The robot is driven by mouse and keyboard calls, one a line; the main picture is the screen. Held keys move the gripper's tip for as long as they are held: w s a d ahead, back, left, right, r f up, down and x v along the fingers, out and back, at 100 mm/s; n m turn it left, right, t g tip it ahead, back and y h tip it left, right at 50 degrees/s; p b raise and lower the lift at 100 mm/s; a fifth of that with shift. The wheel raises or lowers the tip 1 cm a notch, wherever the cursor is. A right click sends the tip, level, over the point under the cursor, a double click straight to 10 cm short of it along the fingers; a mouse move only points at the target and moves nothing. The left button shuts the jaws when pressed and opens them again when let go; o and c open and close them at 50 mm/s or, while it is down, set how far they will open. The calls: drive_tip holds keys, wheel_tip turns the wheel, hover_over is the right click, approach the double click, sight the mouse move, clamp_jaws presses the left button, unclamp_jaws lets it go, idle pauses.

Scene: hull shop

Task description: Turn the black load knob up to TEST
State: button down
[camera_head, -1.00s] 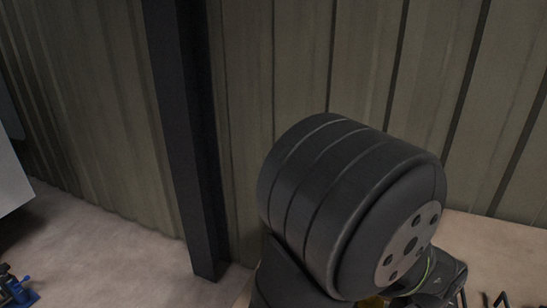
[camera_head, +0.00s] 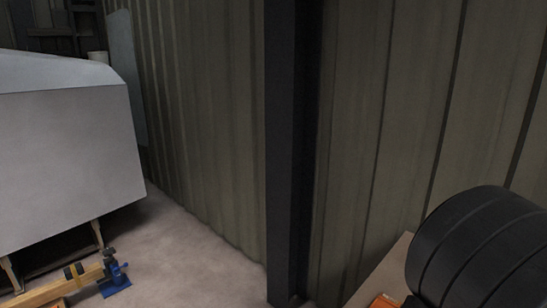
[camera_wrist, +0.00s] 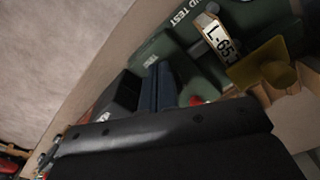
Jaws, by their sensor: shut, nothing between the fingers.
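In the wrist view, my gripper (camera_wrist: 160,86) shows as two dark blue fingers side by side, closed together with nothing between them. They reach over a green unit (camera_wrist: 155,45) whose partly cut-off lettering includes "TEST". A tag marked "L-65" (camera_wrist: 217,40) and a yellow part (camera_wrist: 262,68) are to the right of the fingers. A small red part (camera_wrist: 195,100) shows just right of them. I cannot make out the black load knob or its setting. The head view does not show the gripper or the green unit.
In the head view, a dark post (camera_head: 290,150) stands against the corrugated wall (camera_head: 195,130). A large pale block-like body (camera_head: 65,150) is at left, with a blue stand (camera_head: 115,280) and wooden beam (camera_head: 60,288) before it. An orange item (camera_head: 384,300) is at the bottom edge.

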drive_tip(key=shift+w, duration=0.4)
idle(0.6)
drive_tip(key=shift+a, duration=0.35)
drive_tip(key=shift+r, duration=0.15)
wheel_tip(320, 180, up, 6)
drive_tip(key=shift+f, duration=0.15)
idle(0.3)
